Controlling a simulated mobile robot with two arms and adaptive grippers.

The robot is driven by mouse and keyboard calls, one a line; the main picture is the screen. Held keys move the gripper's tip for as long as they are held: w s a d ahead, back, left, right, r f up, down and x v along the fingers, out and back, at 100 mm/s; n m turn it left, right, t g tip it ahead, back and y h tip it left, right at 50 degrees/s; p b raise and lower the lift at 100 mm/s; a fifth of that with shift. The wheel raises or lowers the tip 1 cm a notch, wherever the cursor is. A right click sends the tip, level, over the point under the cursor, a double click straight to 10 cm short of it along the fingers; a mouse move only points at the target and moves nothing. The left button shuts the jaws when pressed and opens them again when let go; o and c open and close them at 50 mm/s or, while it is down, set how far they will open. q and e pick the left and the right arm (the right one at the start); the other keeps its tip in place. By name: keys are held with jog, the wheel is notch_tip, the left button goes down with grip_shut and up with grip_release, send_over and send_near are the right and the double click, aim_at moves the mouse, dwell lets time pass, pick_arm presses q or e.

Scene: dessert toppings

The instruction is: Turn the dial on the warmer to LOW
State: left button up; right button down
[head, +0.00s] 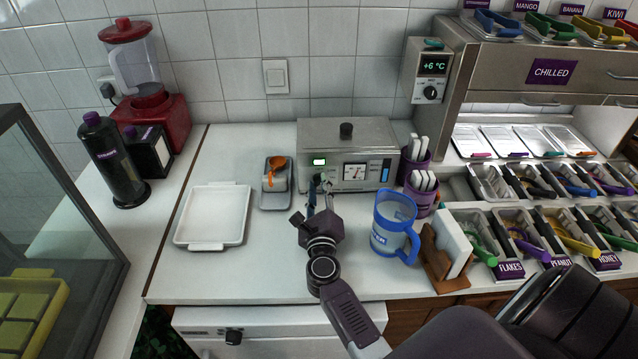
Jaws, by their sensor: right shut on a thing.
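The warmer (347,137) is a steel box with a black lid knob on top, standing against the tiled wall at centre. Its front has a small lit green display (319,161), a gauge (355,172) and a blue strip. The dark dial (318,180) is at the left of the front, below the display. My right gripper (319,188) reaches up to it from below and is shut on the dial. The fingers mostly hide the dial, so I cannot read its setting. My left gripper is out of view.
A blue jug (394,228) stands to the right of my right gripper. Purple cups (419,202) with white-handled utensils are beside the warmer. An orange scoop (275,167) rests on a small tray to its left. A white tray (214,243) lies further left. The counter between is clear.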

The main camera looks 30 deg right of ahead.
jog(key=shift+n, duration=0.4)
jog(key=c, duration=1.6)
grip_release()
jog(key=shift+a, duration=0.1)
jog(key=v, duration=1.2)
jog(key=shift+s, duration=0.1)
